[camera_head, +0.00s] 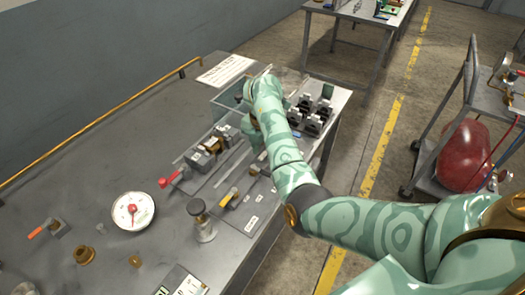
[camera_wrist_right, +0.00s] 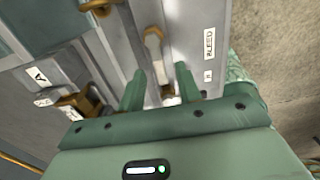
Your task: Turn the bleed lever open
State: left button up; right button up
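In the right wrist view, a small brass-coloured lever (camera_wrist_right: 153,45) sits on a grey plate, just left of a white BLEED label (camera_wrist_right: 209,42). My right gripper (camera_wrist_right: 160,86) is open, its two green fingers pointing towards the plate on either side of the lever's lower end. I see no contact, and nothing is held. In the head view my right gripper (camera_head: 252,128) is over the panel at the table's right side, with its fingers hidden by my arm. A yellow-handled lever (camera_head: 229,196) lies nearer. I cannot tell if it is the same lever. My left gripper is not in view.
On the grey table stand a red-handled valve (camera_head: 170,180), a round gauge (camera_head: 133,210), a knobbed post (camera_head: 201,220) and an orange-handled valve (camera_head: 45,229). A dark rack (camera_head: 313,115) is beyond my arm. A cart with a red tank (camera_head: 464,155) stands right.

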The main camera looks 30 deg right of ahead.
grip_shut()
jog(key=shift+r, duration=0.1)
jog(key=n+p, duration=0.1)
jog(key=n, duration=0.1)
jog(key=s+n+p, duration=0.1)
jog(key=shift+d+r+p, duration=0.15)
jog(key=shift+d+p, duration=0.15)
jog(key=shift+p, duration=0.05)
jog(key=n+p, duration=0.1)
jog(key=d+n+p, duration=0.1)
jog(key=n, duration=0.1)
jog(key=n+p, duration=0.1)
jog(key=shift+s+d+n, duration=0.15)
jog(key=shift+s+n, duration=0.2)
jog(key=shift+n, duration=0.05)
jog(key=n+p, duration=0.1)
jog(key=d+n, duration=0.1)
jog(key=n, duration=0.1)
jog(key=n+p, duration=0.1)
jog(key=n, duration=0.1)
jog(key=shift+s+d+p, duration=0.1)
jog(key=shift+d+p, duration=0.25)
jog(key=shift+d, duration=0.05)
jog(key=n, duration=0.1)
jog(key=d+n+p, duration=0.1)
jog(key=n, duration=0.3)
jog(key=shift+w+d+f, duration=0.2)
jog(key=shift+w, duration=0.05)
jog(key=shift+n+p, duration=0.3)
